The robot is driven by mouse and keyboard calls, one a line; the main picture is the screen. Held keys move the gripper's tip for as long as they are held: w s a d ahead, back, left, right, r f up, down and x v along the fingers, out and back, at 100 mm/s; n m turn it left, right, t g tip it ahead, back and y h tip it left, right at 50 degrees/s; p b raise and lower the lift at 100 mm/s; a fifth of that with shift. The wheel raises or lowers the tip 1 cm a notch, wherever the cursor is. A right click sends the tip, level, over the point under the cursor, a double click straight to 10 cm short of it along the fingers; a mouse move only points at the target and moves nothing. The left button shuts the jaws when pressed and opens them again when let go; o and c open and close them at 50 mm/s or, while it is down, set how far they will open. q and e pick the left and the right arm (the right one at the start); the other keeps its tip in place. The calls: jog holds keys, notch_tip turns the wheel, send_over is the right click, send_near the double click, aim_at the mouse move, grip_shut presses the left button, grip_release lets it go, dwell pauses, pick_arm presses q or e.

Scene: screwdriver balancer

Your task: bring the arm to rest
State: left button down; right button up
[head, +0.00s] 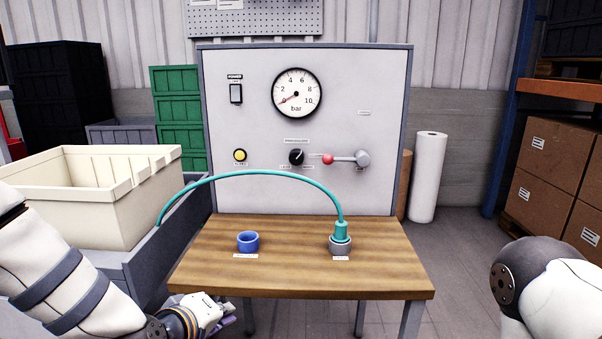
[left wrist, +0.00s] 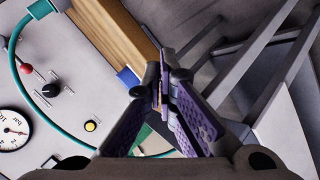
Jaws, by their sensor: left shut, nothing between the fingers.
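My left arm comes in from the left in the head view, and its gripper (head: 228,312) is low, in front of the table's near left edge. In the left wrist view the purple-padded fingers of my left gripper (left wrist: 163,90) are shut together with nothing between them. The gripper is apart from the table and touches nothing that I can see. My right arm shows only as a white and dark rounded link at the lower right of the head view, and its gripper is out of sight.
The wooden table (head: 300,277) holds a blue cup (head: 248,242) and a teal hose end (head: 341,232) in a grey holder (head: 340,248). The panel (head: 340,120) with gauge and red-knobbed lever stands behind. A cream crate (head: 120,210) is at left. Floor right of the table is clear.

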pick_arm(q)
jog(key=s+a+f+m+g, duration=0.1)
jog(key=s+f+m+g, duration=0.3)
jog(key=s+f, duration=0.9)
jog(key=s+a+f+m+g+y, duration=0.1)
jog(key=s+a+f+g, duration=0.1)
jog(key=s, duration=0.6)
jog(key=s+a+f+m+g, duration=0.2)
jog(key=s+g, duration=0.1)
jog(key=s, duration=0.6)
jog(key=s+a+f+m+g+y, duration=0.1)
jog(key=s+a+f+g, duration=0.1)
jog(key=s, duration=0.7)
jog(key=shift+a+f+m+g+y, duration=0.3)
jog(key=shift+a+f+g, duration=0.05)
jog(key=shift+a+g, duration=0.2)
